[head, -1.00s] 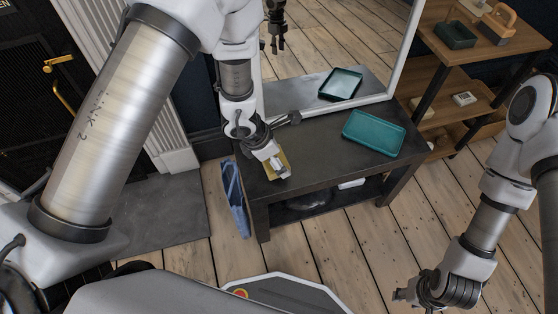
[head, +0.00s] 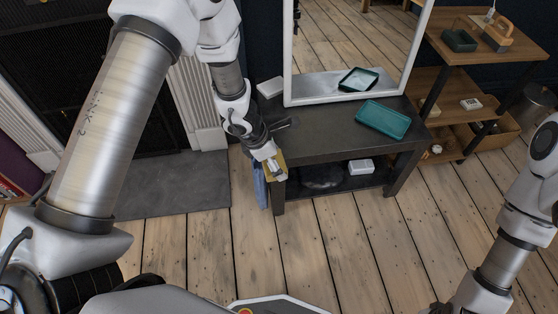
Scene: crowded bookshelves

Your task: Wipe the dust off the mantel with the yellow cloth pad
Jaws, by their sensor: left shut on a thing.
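My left gripper (head: 268,156) is shut on the yellow cloth pad (head: 280,158), at the left front corner of the dark table. The gripper partly covers the pad; I cannot tell whether it touches the table. The fireplace's white fluted surround (head: 197,98) stands left of the table, with a grey hearth slab (head: 172,187) on the floor before it. The mantel's top and any dust on it are out of view. My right gripper (head: 438,309) barely shows at the bottom edge, and its jaws cannot be made out.
The dark table (head: 318,144) carries a teal tray (head: 383,120), a white box (head: 270,87) and a leaning mirror (head: 288,60). A blue cloth (head: 260,186) hangs at its left side. Wooden shelves (head: 462,86) stand at right. The plank floor (head: 200,255) in front is clear.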

